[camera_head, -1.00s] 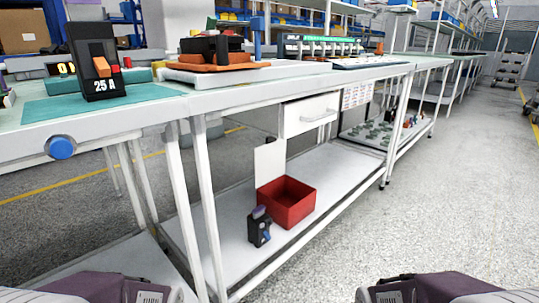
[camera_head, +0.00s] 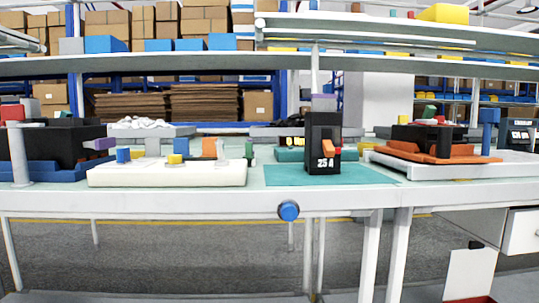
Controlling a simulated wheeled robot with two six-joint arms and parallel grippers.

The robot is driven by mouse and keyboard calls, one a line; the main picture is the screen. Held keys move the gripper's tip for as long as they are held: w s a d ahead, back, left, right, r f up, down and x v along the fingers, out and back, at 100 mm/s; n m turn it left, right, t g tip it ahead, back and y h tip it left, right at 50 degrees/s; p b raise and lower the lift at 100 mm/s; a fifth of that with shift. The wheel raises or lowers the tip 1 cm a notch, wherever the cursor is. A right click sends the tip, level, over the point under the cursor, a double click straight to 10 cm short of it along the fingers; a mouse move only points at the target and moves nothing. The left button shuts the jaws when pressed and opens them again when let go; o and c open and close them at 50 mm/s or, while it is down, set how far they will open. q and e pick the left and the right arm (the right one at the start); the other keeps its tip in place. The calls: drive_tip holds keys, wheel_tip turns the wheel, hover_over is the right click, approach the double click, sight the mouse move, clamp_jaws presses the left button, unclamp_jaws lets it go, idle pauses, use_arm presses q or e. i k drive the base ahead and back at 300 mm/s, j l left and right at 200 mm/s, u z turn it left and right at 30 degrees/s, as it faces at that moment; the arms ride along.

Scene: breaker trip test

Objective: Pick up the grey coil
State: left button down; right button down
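I cannot pick out a grey coil with certainty. A pale, lumpy bundle (camera_head: 138,122) lies on a grey tray at the back left, beyond the workbench (camera_head: 200,202); it is too small to tell whether it is a coil. A black breaker marked 25 A (camera_head: 322,150), with an orange lever, stands upright on a teal mat (camera_head: 365,174) on the bench. Neither of my grippers is in view.
A white fixture (camera_head: 165,175) with coloured blocks stands left of the breaker. A black unit on a blue base (camera_head: 45,172) is at far left. An orange-based device (camera_head: 437,150) is at right. A blue knob (camera_head: 288,210) juts from the bench front. Shelves (camera_head: 150,66) cross overhead.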

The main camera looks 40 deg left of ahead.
sight(32, 106)
drive_tip(key=u, duration=2.8)
